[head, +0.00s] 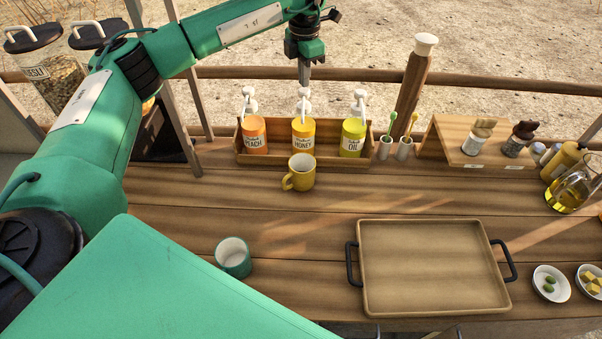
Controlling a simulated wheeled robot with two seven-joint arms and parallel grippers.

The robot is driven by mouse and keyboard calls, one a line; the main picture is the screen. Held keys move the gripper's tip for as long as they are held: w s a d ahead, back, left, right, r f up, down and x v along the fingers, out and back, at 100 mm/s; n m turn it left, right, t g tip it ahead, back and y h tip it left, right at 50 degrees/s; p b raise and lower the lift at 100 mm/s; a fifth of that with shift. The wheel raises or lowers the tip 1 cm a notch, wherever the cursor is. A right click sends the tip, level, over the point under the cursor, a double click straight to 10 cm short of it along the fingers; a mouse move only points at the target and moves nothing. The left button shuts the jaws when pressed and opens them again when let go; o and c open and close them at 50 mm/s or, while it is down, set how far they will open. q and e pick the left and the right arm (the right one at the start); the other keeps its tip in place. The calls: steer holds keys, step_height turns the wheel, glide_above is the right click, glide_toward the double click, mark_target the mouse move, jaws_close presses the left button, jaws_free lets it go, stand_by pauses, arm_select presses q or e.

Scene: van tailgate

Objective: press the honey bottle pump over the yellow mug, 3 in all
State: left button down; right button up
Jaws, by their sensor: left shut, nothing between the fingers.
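The yellow honey bottle (303,140) stands in the middle of a wooden rack (278,160), with a white pump head (304,103) on top. The orange peach bottle (254,138) is to its left and the yellow-green oil bottle (352,140) to its right. The yellow mug (299,174) stands upright on the counter just in front of the honey bottle, its handle to the left. My left gripper (304,78) points down with fingers shut and empty, in line with the honey pump and just above it in the picture. I cannot tell whether it touches the pump. My right gripper is not visible.
A teal cup (233,256) and a wooden tray (430,228) with dark handles stand nearer me. Two small holders with spoons (394,148) are right of the rack. A glass oil jug (570,190) and small bowls (550,284) are at the right. The counter around the mug is clear.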

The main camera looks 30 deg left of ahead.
arm_select(q)
steer(key=shift+r, duration=0.15)
step_height(320, 180, up, 6)
steer(key=p, duration=0.3)
steer(key=shift+f, duration=0.2)
stand_by(0.4)
